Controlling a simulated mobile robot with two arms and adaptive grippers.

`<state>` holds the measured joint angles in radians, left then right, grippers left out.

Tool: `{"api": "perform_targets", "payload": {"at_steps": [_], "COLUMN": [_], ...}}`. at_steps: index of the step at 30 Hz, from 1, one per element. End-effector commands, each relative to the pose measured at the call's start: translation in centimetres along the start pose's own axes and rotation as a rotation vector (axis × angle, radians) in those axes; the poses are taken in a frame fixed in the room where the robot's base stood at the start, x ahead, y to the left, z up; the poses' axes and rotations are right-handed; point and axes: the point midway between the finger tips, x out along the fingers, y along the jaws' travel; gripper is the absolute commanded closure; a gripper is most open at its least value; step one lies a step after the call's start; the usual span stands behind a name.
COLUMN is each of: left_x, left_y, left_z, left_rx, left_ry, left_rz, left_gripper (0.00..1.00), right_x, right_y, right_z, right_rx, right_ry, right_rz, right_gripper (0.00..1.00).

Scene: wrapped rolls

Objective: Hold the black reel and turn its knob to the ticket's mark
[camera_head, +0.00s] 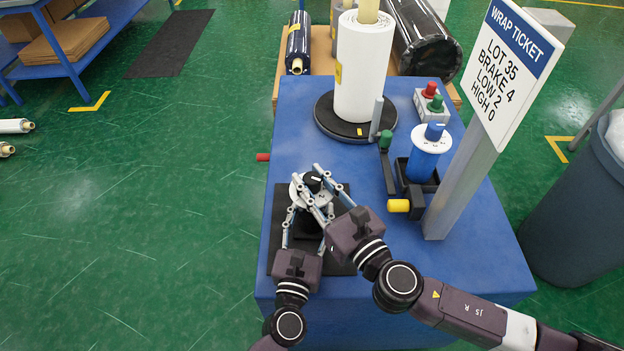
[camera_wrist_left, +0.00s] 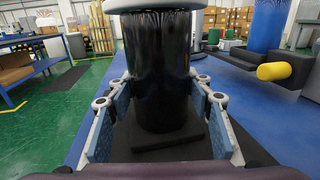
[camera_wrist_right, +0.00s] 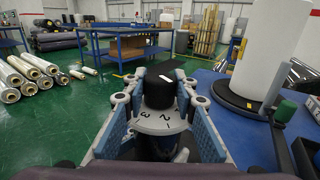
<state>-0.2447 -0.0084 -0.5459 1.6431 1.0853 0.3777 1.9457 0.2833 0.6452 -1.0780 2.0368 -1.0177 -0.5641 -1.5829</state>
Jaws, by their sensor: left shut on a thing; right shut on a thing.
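The black reel (camera_wrist_left: 158,75) stands upright on a black mat (camera_wrist_left: 190,140). My left gripper (camera_head: 306,222) is shut on the reel's body, one finger on each side in the left wrist view. On top is a white dial (camera_wrist_right: 160,122) with a black knob (camera_wrist_right: 158,88); the knob also shows in the head view (camera_head: 312,180). My right gripper (camera_head: 316,186) is shut on the knob from above. The knob's white line (camera_wrist_right: 166,78) points away from the right wrist camera. The numerals 3 and 2 face that camera; the others are hidden. The ticket (camera_head: 505,65) reads LOT 35, BRAKE 4, LOW 2, HIGH 0.
A blue reel (camera_head: 424,160) with its own dial and knob stands on the blue table (camera_head: 350,100) to the right. A white roll (camera_head: 364,70) stands on a black turntable (camera_head: 328,118) behind. The ticket's grey post (camera_head: 455,190) is close to my right arm.

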Motion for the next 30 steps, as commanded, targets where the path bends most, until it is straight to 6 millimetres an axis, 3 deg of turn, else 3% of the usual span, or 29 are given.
{"api": "perform_targets", "payload": {"at_steps": [1, 15, 30], "left_x": [-0.34, -0.34, -0.32], "left_y": [-0.32, -0.34, -0.32], "left_z": [-0.88, -0.87, -0.87], "left_rx": [0.002, 0.002, 0.000], "left_ry": [0.017, 0.017, 0.017], "left_rz": [-0.010, -0.010, -0.009], "left_gripper": [0.96, 0.96, 0.96], "right_x": [0.03, 0.04, -0.03], "right_y": [0.32, 0.19, 0.11], "right_z": [0.00, 0.00, -0.07], "right_rx": [0.008, 0.003, 0.002], "right_ry": [-0.001, 0.001, 0.003], "right_rz": [-0.024, -0.239, -0.265], "right_gripper": [0.99, 0.99, 0.99]}}
